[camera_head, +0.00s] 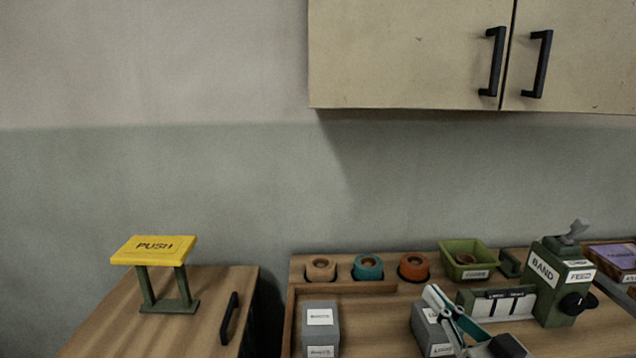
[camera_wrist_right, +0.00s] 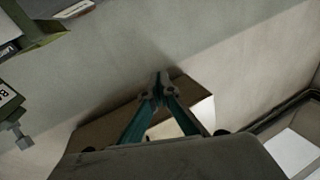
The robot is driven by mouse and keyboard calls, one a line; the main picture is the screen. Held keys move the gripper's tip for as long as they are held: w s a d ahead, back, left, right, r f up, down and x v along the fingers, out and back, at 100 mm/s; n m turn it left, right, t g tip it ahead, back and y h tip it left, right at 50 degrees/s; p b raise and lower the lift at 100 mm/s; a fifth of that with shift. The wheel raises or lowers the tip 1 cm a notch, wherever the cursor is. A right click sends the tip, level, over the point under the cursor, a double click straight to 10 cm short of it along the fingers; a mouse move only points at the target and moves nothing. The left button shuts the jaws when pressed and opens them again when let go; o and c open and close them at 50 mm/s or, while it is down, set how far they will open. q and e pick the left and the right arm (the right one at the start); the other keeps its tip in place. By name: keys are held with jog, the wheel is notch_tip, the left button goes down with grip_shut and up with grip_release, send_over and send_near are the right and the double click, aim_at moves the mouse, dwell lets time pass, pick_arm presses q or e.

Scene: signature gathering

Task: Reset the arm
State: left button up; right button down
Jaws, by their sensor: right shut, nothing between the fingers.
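My right gripper (camera_head: 434,293) reaches in from the bottom right of the head view, with white and teal fingers pointing up and to the left. It is above the right-hand table, in front of a grey labelled box and a card holder, and covers part of both. In the right wrist view the fingertips (camera_wrist_right: 157,87) meet, with nothing between them. My left gripper is not in view.
A yellow PUSH plate (camera_head: 154,247) stands on the left cabinet. The right table has a grey box (camera_head: 320,318), a teal roll (camera_head: 368,266), a green tray (camera_head: 467,247) and a green BAND device (camera_head: 556,284). A wall cupboard (camera_head: 410,50) hangs above.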

notch_tip(320, 180, down, 12)
jog(key=s+d+n+g+h, duration=0.2)
jog(key=s+d+g+h, duration=0.1)
jog(key=g, duration=0.1)
jog(key=s+d+f+n+g+h, duration=0.4)
jog(key=s+d+f+g+h, duration=0.3)
jog(key=s+d+f, duration=0.7)
jog(key=a+f+m+t+y, duration=0.3)
jog(key=a+f+y, duration=0.4)
jog(key=a+f, duration=0.8)
jog(key=shift+a+f, duration=0.35)
jog(key=shift+a, duration=1.1)
